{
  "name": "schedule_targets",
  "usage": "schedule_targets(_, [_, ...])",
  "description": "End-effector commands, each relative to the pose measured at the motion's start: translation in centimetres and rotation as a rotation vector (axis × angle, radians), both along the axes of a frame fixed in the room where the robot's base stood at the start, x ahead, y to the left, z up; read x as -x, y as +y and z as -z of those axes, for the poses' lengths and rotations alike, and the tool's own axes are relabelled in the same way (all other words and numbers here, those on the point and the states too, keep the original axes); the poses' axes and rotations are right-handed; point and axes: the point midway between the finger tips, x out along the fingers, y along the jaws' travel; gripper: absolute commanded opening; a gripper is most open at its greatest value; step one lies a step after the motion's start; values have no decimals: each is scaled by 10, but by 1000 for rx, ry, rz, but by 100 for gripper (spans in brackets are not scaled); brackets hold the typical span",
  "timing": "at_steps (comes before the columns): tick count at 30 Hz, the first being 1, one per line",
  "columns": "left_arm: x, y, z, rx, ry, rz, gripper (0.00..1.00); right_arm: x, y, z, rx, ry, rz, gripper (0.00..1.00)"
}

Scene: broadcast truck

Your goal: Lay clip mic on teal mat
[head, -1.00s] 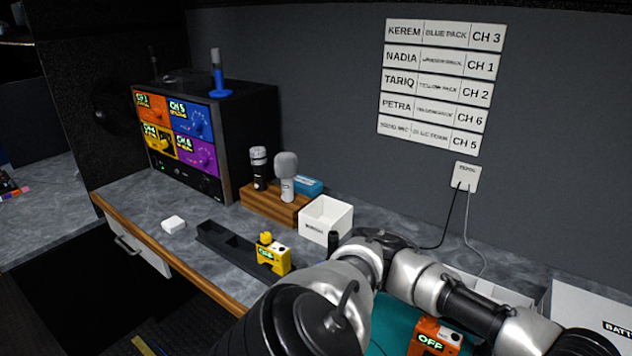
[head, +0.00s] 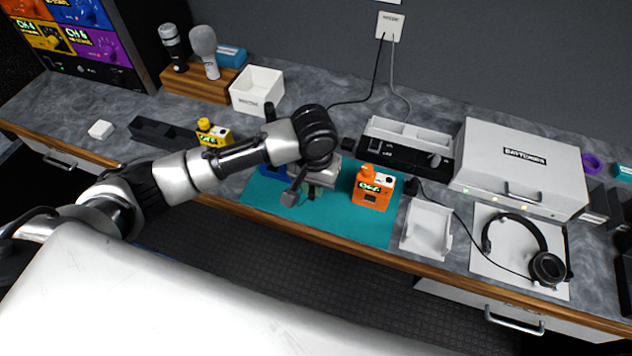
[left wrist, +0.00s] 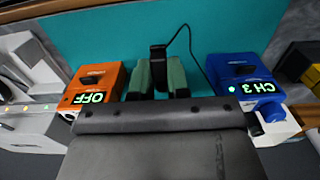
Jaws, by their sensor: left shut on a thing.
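The teal mat (head: 345,222) lies on the counter at the front edge; it also fills the top of the left wrist view (left wrist: 110,30). My left gripper (head: 312,190) is over the mat, between the orange pack (head: 373,188) and the blue pack (head: 270,172). In the left wrist view its green-padded fingers (left wrist: 158,80) are shut on the small black clip mic (left wrist: 158,55). A thin black cable runs from the mic toward the blue pack (left wrist: 243,85), which reads CH 3. I cannot tell whether the mic touches the mat. The mic is hidden in the head view. My right gripper is not in view.
The orange pack reads OFF. A white tray (head: 427,230) and headphones (head: 545,265) lie right of the mat. A yellow pack (head: 213,133), dark tray (head: 160,132) and white box (head: 257,92) are to the left. A battery case (head: 520,160) stands at the right.

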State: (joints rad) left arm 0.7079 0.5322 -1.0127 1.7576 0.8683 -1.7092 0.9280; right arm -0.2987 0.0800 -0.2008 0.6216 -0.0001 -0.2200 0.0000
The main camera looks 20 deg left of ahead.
Motion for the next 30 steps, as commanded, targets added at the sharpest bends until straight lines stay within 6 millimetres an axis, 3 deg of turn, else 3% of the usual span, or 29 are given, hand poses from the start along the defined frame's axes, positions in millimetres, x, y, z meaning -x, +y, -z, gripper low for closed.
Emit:
schedule_targets(4, [1,1,30,-3,4,0,0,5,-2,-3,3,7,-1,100])
schedule_targets(16, [1,1,78,-2,2,0,0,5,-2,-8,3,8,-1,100])
schedule_targets(29, [1,1,87,-1,-1,0,0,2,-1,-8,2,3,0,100])
schedule_targets(30, [1,1,87,-1,-1,1,19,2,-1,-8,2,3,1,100])
